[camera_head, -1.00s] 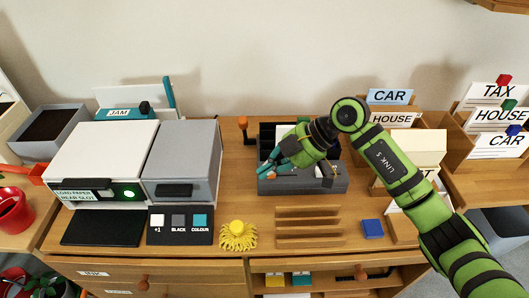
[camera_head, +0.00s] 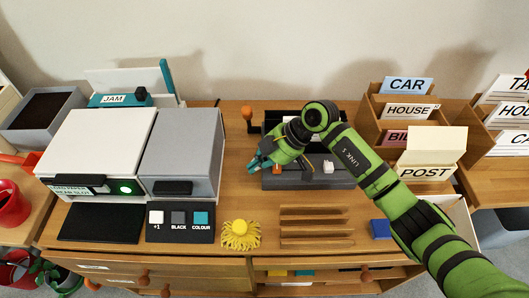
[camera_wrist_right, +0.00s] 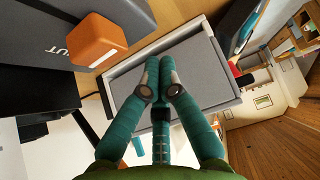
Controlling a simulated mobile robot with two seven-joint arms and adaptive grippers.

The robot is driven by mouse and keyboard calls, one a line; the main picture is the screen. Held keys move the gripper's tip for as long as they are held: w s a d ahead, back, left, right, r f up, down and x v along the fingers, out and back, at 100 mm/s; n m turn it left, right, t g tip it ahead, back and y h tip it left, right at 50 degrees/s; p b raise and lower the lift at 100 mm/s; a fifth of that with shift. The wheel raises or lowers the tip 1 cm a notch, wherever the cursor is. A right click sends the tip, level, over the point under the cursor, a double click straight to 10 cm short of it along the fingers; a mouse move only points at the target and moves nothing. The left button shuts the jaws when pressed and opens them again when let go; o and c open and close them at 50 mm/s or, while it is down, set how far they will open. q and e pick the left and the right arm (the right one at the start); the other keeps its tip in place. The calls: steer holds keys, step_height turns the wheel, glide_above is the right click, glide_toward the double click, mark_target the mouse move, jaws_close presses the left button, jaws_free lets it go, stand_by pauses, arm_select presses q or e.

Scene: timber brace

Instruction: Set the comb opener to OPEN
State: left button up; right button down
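The dark grey machine (camera_head: 312,178) that looks like the comb opener stands at the middle back of the desk. An orange block (camera_head: 277,169) sits on its left part and a white block (camera_head: 328,167) on its right part. In the right wrist view, the orange block (camera_wrist_right: 98,40) sits on a dark grey surface, beside partly cut-off lettering that ends in "UT". My right gripper (camera_head: 258,164) is at the machine's left end, close to the orange block. In the right wrist view its teal fingertips (camera_wrist_right: 159,68) are together, apart from the block, holding nothing visible. My left gripper is out of view.
An orange knob on a black post (camera_head: 247,113) rises behind the machine's left end. The white and grey printer (camera_head: 182,150) stands left. Brown strips (camera_head: 315,226), a yellow brush (camera_head: 240,234) and a blue block (camera_head: 380,229) lie in front. Card holders (camera_head: 395,135) stand right.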

mark_target(271, 172)
steer(key=d, duration=0.2)
steer(key=shift+d+r, duration=0.2)
steer(key=shift+d, duration=0.55)
steer(key=shift+w, duration=0.1)
steer(key=shift+d+p, duration=0.15)
steer(key=shift+p, duration=0.15)
steer(key=d+p, duration=0.3)
steer(key=d, duration=0.3)
steer(key=shift+r, duration=0.1)
steer(key=shift+d, duration=0.3)
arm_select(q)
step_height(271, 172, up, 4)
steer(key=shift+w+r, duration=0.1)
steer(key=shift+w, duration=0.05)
arm_select(e)
steer(key=shift+f, duration=0.2)
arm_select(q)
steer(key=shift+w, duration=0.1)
